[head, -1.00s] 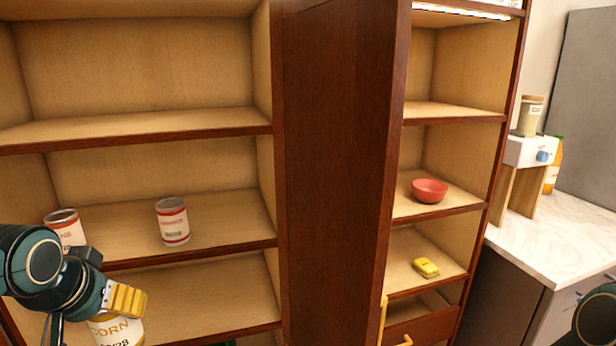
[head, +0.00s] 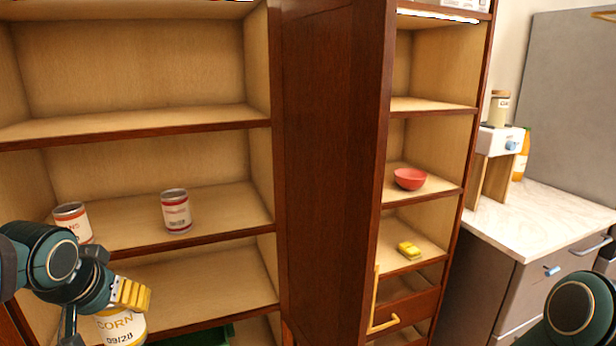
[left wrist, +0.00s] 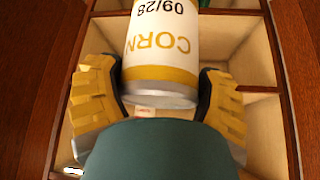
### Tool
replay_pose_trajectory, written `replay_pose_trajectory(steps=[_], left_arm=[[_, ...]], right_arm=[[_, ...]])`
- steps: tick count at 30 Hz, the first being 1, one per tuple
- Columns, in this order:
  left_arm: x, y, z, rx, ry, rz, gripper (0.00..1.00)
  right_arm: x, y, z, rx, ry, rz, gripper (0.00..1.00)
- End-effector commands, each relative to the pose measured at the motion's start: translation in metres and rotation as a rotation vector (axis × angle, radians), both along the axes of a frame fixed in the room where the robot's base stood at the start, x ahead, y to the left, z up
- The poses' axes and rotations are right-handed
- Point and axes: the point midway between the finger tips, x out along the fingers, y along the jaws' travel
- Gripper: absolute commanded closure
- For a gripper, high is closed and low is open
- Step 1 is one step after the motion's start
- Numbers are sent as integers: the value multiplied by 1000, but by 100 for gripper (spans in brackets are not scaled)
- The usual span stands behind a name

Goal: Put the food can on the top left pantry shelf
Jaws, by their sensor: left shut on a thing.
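The food can is a white and yellow corn can (head: 120,328), low at the left in the head view, its lower part cut off by the frame. My left gripper (head: 131,294) is shut on it. In the left wrist view the can (left wrist: 162,45) sits between the yellow finger pads (left wrist: 160,95). The left pantry has an empty upper shelf (head: 130,128) above a middle shelf (head: 125,230); another board edge shows at the very top. The can is in front of the pantry, below the middle shelf's level. My right gripper is out of view.
Two red and white cans stand on the middle shelf, one at the left (head: 72,222) and one near the centre (head: 176,212). A dark wooden door (head: 330,180) stands out beside the shelves. The right cabinet holds a red bowl (head: 409,178) and a yellow object (head: 409,251).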

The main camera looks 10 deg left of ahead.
Motion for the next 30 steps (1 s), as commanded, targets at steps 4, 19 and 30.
replay_pose_trajectory(steps=[4, 19, 30], left_arm=[[39, -16, -14, 4, 6, -37, 70], [173, -139, -88, 4, -5, -210, 70], [201, -193, -119, -10, -13, -272, 70]], right_arm=[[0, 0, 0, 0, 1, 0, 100], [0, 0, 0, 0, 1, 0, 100], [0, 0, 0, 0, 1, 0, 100]])
